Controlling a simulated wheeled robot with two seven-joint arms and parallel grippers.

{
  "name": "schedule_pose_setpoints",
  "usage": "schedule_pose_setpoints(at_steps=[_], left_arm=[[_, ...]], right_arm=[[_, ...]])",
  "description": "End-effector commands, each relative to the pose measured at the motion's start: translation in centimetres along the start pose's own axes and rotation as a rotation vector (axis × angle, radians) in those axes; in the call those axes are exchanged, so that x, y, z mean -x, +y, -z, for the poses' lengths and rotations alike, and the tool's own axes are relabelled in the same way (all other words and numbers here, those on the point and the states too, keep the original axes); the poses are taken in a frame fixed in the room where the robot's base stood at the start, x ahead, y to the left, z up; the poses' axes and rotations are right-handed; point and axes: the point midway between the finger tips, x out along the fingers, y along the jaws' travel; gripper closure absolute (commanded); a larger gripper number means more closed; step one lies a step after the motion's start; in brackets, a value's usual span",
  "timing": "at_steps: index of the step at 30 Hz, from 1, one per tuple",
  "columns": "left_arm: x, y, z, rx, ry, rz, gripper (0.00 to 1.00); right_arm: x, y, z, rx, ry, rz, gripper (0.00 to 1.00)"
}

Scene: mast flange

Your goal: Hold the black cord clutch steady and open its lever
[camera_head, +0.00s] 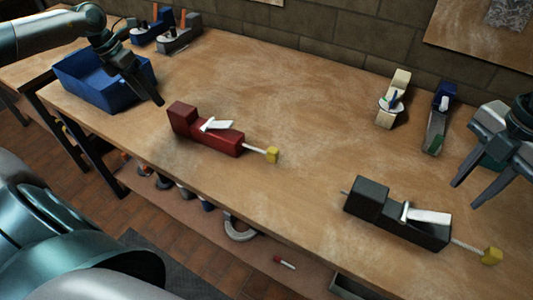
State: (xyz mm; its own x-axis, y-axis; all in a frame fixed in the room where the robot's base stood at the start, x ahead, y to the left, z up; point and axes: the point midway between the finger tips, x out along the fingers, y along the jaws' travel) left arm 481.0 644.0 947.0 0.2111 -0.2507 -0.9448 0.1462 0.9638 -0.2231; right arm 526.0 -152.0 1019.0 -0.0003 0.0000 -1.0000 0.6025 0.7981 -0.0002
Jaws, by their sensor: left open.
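The black cord clutch (375,207) lies near the front edge of the table, right of centre. Its pale lever (428,217) lies along the top of its right half. My left gripper (157,97) is far to the left, beside the blue bin, open and holding nothing I can see.
A red cord clutch (181,120) with a white lever and yellow cord end lies left of centre. A blue bin (100,92) stands at left. The table middle is clear.

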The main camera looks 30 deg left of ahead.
Motion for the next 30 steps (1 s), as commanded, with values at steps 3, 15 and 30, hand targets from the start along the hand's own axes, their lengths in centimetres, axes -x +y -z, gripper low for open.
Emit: schedule_pose_setpoints(at_steps=[3, 15, 30], left_arm=[[-0.4, -4.8, -3.7, -0.267, -0.102, 0.067, 0.36], [-6.2, -17.7, -9.2, -0.742, -0.333, 0.273, 0.36], [-13.7, -37.7, -11.2, -1.087, -0.547, 0.603, 0.36]], right_arm=[[0.0, 0.0, 0.0, 0.0, 0.0, 0.0, 0.69], [0.0, 0.0, 0.0, 0.0, 0.0, 0.0, 0.69], [0.0, 0.0, 0.0, 0.0, 0.0, 0.0, 0.69]])
